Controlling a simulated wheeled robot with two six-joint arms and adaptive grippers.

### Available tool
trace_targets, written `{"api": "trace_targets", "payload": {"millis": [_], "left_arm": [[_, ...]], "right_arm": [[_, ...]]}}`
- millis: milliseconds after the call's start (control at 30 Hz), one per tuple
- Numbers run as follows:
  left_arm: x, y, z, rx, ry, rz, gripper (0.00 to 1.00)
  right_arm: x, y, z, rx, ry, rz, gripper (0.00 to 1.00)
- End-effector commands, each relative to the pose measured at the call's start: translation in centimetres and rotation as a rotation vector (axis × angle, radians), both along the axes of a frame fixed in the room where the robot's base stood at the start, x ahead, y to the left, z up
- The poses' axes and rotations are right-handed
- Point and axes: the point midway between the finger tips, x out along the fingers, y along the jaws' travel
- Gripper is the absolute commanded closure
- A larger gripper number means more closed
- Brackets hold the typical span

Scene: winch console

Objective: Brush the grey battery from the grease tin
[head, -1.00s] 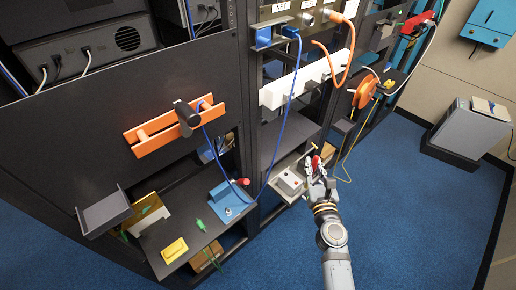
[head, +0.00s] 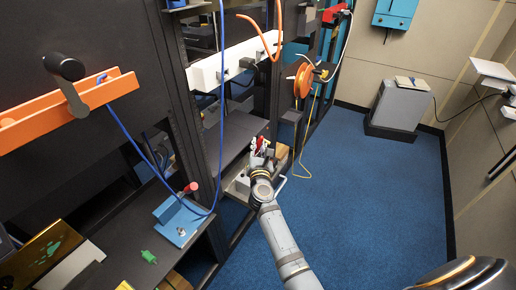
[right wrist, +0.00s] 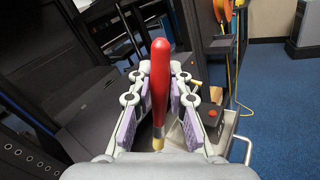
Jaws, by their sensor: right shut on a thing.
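My right gripper (head: 258,150) is over a small shelf low in the rack. In the right wrist view its fingers, with purple pads, stand either side of a red-handled brush (right wrist: 160,85); it is shut on it. The brush's red end (head: 264,143) also shows in the head view. A grey box with a red knob (right wrist: 211,121), which looks like the grey battery, sits on the shelf behind the fingers. Its grey side (head: 240,183) is partly hidden by my gripper in the head view. I cannot make out a grease tin. My left gripper is not in view.
A blue block with a red knob (head: 178,222) stands on a lower shelf at left. A blue cable (head: 128,130) hangs before the rack. An orange reel (head: 303,83) is beyond the gripper. Blue carpet (head: 360,210) lies clear at right.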

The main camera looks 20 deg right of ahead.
Motion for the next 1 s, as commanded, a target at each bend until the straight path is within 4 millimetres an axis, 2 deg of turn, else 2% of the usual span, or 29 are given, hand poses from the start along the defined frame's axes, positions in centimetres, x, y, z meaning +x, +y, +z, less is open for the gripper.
{"api": "trace_targets", "payload": {"millis": [400,1000], "left_arm": [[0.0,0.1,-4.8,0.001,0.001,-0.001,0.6],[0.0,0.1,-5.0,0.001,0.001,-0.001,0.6]], "right_arm": [[0.0,0.0,-5.0,0.0,0.0,0.001,1.0],[0.0,0.0,-5.3,-0.001,0.0,0.001,1.0]]}}
